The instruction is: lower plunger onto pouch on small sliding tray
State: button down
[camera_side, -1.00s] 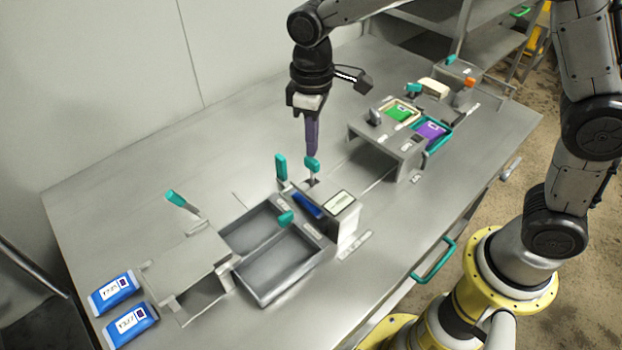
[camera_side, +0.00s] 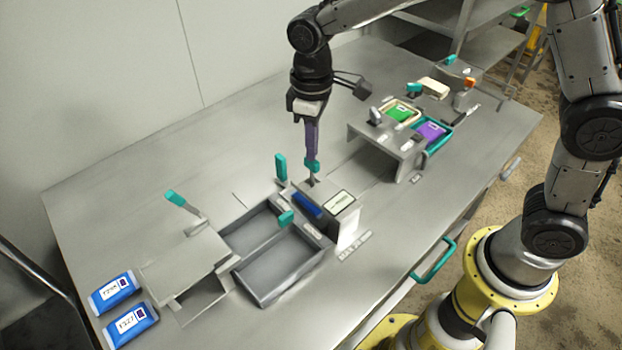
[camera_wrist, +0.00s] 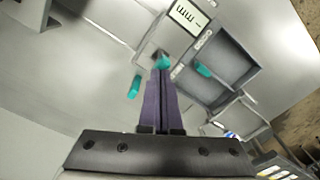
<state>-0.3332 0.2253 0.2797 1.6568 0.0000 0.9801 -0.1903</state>
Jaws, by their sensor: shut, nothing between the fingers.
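The plunger's teal knob (camera_side: 312,167) stands on a thin stem above the grey gauge block in the middle of the table. It also shows in the wrist view (camera_wrist: 163,62). My gripper (camera_side: 312,158) has its purple fingers shut, with the tips right at the top of the knob and nothing between them. They seem to touch it. A blue pouch (camera_side: 307,204) lies at the gauge beside the display (camera_side: 341,200). The small sliding tray under it is mostly hidden. I cannot tell whether the plunger's foot touches the pouch.
A second teal handle (camera_side: 281,167) stands just left of the plunger. Two grey bins (camera_side: 279,265) lie in front. Two blue pouches (camera_side: 131,322) lie at the near left. A stand with a green and a purple pouch (camera_side: 432,132) is to the right. The back left table is clear.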

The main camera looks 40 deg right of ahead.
jog(key=shift+f, duration=0.6)
jog(key=shift+r, duration=3.55)
jog(key=s+d+r+m+t, duration=0.3)
jog(key=s+d+r, duration=0.6)
jog(key=r, duration=0.2)
jog(key=s+d+f+m+t, duration=0.1)
jog(key=s+d+f, duration=0.1)
jog(key=s, duration=0.4)
jog(key=s+d+f+m+t, duration=0.1)
jog(key=s+d+f+m, duration=0.1)
jog(key=s+f, duration=0.2)
jog(key=s, duration=0.3)
jog(key=shift+s+d+f+t, duration=0.25)
jog(key=shift+s+f+t, duration=0.05)
jog(key=shift+f, duration=0.05)
